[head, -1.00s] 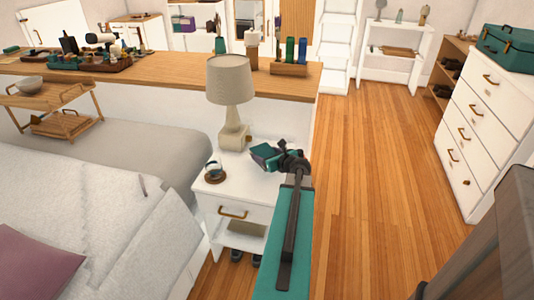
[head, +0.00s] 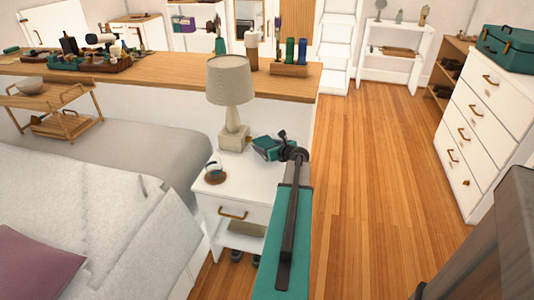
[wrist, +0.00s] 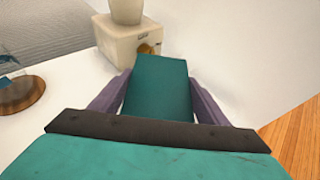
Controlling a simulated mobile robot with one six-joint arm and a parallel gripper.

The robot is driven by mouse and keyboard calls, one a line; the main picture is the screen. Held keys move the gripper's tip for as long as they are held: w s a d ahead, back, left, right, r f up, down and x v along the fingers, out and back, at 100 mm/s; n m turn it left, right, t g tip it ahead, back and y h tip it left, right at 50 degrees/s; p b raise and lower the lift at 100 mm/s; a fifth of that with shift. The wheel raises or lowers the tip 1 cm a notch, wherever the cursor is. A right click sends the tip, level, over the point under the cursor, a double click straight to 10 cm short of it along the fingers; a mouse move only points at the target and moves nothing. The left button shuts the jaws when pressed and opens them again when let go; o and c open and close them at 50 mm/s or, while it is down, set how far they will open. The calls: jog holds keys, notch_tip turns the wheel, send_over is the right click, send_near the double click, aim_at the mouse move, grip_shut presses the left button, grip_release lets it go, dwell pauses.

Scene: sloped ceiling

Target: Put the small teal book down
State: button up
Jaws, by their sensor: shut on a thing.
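The small teal book (head: 268,146) is in my gripper (head: 272,148) over the back right part of the white nightstand (head: 240,186). In the wrist view, the teal book (wrist: 160,85) stands between the two purple-grey fingers of my gripper (wrist: 158,100), which are shut on its sides. The lamp's square base (wrist: 133,40) is just beyond the book. I cannot tell whether the book touches the nightstand top.
The lamp (head: 230,85) stands at the back of the nightstand. A small round wooden-based item (head: 214,172) sits at the left of its top. The bed (head: 110,220) lies to the left; the wooden floor (head: 370,180) to the right is clear.

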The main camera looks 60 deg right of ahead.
jog(key=shift+f, duration=1.7)
jog(key=shift+f, duration=0.2)
jog(key=o, duration=1.2)
jog(key=shift+r, duration=0.25)
jog(key=shift+v, duration=6)
